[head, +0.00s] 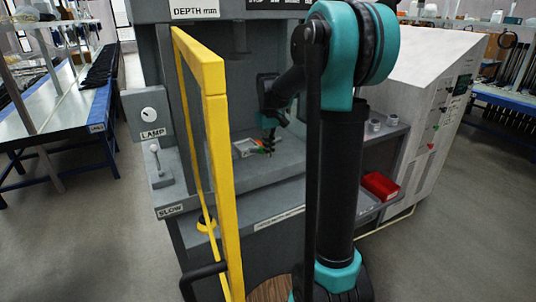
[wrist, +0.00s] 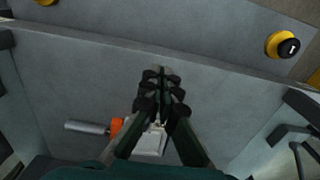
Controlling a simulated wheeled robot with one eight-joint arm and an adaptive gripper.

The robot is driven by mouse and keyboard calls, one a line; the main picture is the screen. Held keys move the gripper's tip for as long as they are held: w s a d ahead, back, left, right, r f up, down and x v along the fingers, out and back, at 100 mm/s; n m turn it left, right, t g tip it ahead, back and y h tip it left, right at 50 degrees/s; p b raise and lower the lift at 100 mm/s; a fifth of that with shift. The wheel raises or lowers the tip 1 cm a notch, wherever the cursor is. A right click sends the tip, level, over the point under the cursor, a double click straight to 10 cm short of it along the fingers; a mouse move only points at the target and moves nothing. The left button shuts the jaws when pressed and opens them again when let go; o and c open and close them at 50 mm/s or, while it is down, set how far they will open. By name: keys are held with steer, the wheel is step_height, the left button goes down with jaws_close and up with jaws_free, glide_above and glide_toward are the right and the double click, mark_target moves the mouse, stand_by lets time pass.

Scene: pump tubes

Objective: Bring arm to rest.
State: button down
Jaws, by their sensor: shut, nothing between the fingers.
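My gripper (head: 268,150) is inside the grey machine's open bay in the head view, low over the bay floor, and looks small there. In the wrist view my gripper (wrist: 162,78) has its dark fingers together with nothing between them. Behind and below the fingers is a pale metal fixture (wrist: 150,143) with an orange part (wrist: 117,126) and a grey cylinder (wrist: 86,127) pointing left. The fingers partly cover it; I cannot tell whether they touch it. In the head view the fixture (head: 245,147) lies just left of my gripper.
A yellow-framed door (head: 221,170) stands open left of the bay. A lamp panel (head: 148,115) and lever (head: 155,158) are left of it. A red bin (head: 380,186) sits on a right shelf. A yellow-rimmed button (wrist: 283,45) is on the machine's front. Benches stand far left and right.

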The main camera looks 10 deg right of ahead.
step_height(320, 180, up, 8)
steer(key=s+d+f+m+t, duration=0.1)
steer(key=s+f+t, duration=0.1)
steer(key=s+f, duration=0.8)
steer(key=s+d+f+m+t, duration=0.1)
steer(key=s+f+m+t, duration=0.1)
steer(key=s+f, duration=0.9)
steer(key=s, duration=0.5)
steer(key=shift+f+m, duration=0.15)
steer(key=shift+m, duration=0.15)
steer(key=shift+w+d, duration=0.1)
steer(key=shift+w, duration=0.05)
